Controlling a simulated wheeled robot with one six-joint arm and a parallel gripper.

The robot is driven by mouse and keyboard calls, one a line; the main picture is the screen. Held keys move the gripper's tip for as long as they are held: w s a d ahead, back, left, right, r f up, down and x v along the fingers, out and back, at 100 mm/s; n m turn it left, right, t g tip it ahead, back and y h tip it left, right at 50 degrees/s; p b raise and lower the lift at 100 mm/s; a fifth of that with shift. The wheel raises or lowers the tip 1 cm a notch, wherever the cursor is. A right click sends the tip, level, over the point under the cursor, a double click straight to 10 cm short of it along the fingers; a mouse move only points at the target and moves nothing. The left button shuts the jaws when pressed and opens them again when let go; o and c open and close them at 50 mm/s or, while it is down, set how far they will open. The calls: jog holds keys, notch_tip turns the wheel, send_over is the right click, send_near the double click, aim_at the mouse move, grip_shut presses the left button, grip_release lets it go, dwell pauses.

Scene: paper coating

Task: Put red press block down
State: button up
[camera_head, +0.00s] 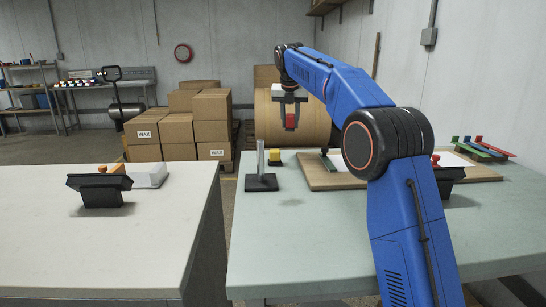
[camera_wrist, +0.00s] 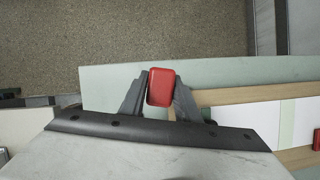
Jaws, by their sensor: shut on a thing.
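My gripper (camera_head: 290,112) is shut on the red press block (camera_head: 291,121) and points down over the far part of the green-grey table (camera_head: 265,222). In the head view the block hangs in the air in front of a large brown roll. In the wrist view the red block (camera_wrist: 161,87) sits between the two dark fingers of my gripper (camera_wrist: 160,90). The table's far edge (camera_wrist: 110,78) and the wooden board's corner lie below it. How high the block is above the table is hard to tell.
A dark stand with an upright post (camera_head: 261,180) and a small yellow block (camera_head: 274,156) stand left of the wooden board (camera_head: 318,177). Colored-handled tools (camera_head: 484,147) lie far right. A black tray (camera_head: 448,176) is partly behind my arm. The table's front left is clear.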

jog(key=a+n, duration=0.2)
jog(key=a, duration=0.4)
jog(key=shift+y, duration=0.5)
jog(key=shift+s+a+f, duration=0.1)
jog(key=shift+a+f, duration=0.1)
jog(key=shift+f, duration=2.3)
jog(key=shift+s+a+f, duration=0.1)
jog(key=shift+a+f, duration=0.05)
jog(key=shift+f, duration=2.35)
jog(key=shift+f, duration=0.1)
jog(key=o, duration=1.1)
jog(key=shift+v, duration=6.1)
